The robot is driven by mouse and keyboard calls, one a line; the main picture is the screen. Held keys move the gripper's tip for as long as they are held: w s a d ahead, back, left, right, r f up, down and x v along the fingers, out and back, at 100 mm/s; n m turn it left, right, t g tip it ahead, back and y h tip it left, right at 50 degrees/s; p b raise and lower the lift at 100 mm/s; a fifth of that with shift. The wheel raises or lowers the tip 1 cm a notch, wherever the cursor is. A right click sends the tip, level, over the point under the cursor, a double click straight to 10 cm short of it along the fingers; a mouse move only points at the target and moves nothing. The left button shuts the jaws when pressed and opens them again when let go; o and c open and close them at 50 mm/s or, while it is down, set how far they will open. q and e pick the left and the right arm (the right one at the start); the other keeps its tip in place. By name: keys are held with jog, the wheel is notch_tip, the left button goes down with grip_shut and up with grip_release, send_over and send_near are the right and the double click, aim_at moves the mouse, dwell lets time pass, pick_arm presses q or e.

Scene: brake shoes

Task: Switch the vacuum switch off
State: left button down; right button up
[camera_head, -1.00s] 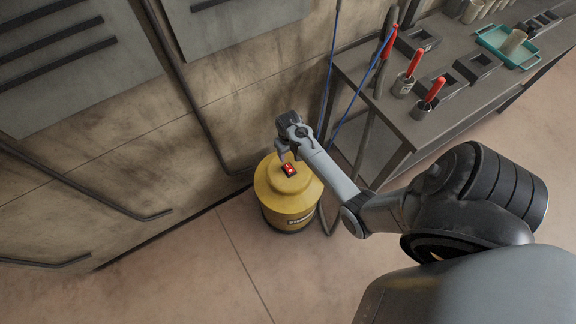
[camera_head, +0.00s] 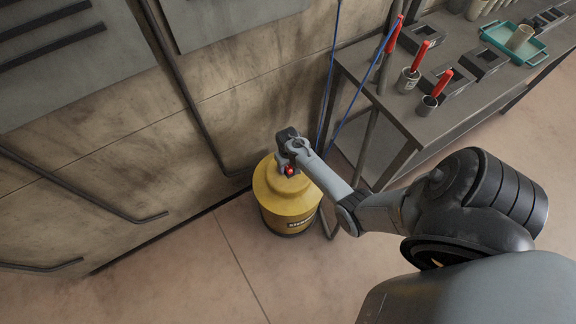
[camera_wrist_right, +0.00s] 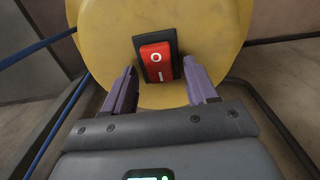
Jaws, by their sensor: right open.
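The yellow vacuum (camera_head: 285,205) stands on the floor by the wall in the head view. Its top also fills the upper part of the right wrist view (camera_wrist_right: 215,30). The red rocker switch (camera_wrist_right: 157,64), in a black frame, shows O and I marks in the right wrist view. In the head view the switch (camera_head: 289,171) is partly hidden by my gripper. My right gripper (camera_wrist_right: 160,90) is open and empty, its two purple-grey fingers on either side of the switch; whether they touch the vacuum I cannot tell. My left gripper is not in view.
A grey workbench (camera_head: 440,125) stands at the right with red-handled tools in cups (camera_head: 428,104), dark trays and a teal tray (camera_head: 535,57). Blue hoses (camera_head: 363,105) hang between the wall and bench. The floor left of the vacuum is clear.

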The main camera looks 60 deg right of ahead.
jog(key=c, duration=1.1)
jog(key=shift+o, duration=0.2)
jog(key=t+p, duration=0.1)
jog(key=p, duration=0.1)
jog(key=t+h+p, duration=0.1)
jog(key=p, duration=0.1)
jog(key=shift+s+a+r, duration=0.2)
jog(key=shift+s, duration=0.15)
jog(key=shift+f+t+h+p, duration=0.2)
jog(key=shift+t+h+p, duration=0.2)
jog(key=shift+t+p, duration=0.25)
jog(key=o, duration=1.1)
jog(key=shift+c, duration=0.2)
